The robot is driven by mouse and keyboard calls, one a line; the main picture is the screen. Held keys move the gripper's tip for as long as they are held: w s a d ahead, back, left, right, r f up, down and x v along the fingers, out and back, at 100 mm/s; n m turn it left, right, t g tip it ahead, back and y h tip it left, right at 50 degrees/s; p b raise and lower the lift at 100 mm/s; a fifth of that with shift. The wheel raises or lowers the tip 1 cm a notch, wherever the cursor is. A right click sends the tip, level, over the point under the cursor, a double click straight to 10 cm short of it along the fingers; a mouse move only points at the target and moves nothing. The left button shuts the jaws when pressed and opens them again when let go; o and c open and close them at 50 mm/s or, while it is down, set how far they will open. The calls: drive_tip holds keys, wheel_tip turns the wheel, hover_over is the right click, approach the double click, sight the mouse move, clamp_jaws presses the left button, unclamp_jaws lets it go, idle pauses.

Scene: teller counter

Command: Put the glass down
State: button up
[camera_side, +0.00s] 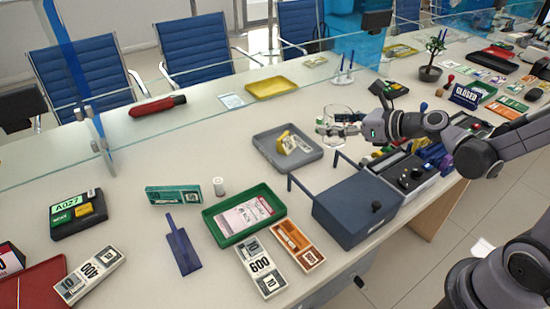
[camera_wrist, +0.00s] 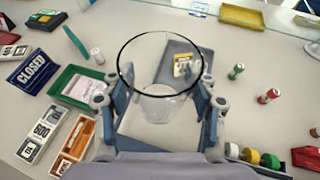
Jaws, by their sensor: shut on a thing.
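A clear, round-rimmed glass (camera_wrist: 158,104) is between the two fingers of my gripper (camera_wrist: 160,92) in the wrist view, with its open mouth towards the camera. My gripper is shut on it, one finger on each side. In the side view my gripper (camera_side: 340,127) reaches in from the right and the glass (camera_side: 338,143) shows faintly around the fingers, looking roughly upright. I cannot tell whether its base touches the counter.
A grey tray (camera_side: 262,155) with a yellow-labelled item lies left of the glass. A dark blue box (camera_side: 350,210) with handles stands in front. Small red (camera_wrist: 268,96) and green (camera_wrist: 236,71) stamps stand to the right in the wrist view.

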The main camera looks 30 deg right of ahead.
drive_tip(key=shift+w+f, duration=0.1)
drive_tip(key=shift+w+f+n+y, duration=0.4)
drive_tip(key=shift+w, duration=0.1)
drive_tip(key=shift+w+d+f+n+g+y, duration=0.45)
drive_tip(key=shift+f+n+g+y, duration=1)
drive_tip(key=shift+f, duration=1.3)
drive_tip(key=shift+w+d+f+n+g+y, duration=0.2)
drive_tip(key=shift+w+f+n+g+y, duration=0.3)
drive_tip(key=shift+f+n+g+y, duration=1.6)
drive_tip(key=shift+w+d+f+n+g+y, duration=0.4)
drive_tip(key=shift+f+n, duration=0.65)
drive_tip(key=shift+f, duration=2.35)
drive_tip(key=shift+w+f, duration=0.1)
drive_tip(key=shift+f, duration=0.05)
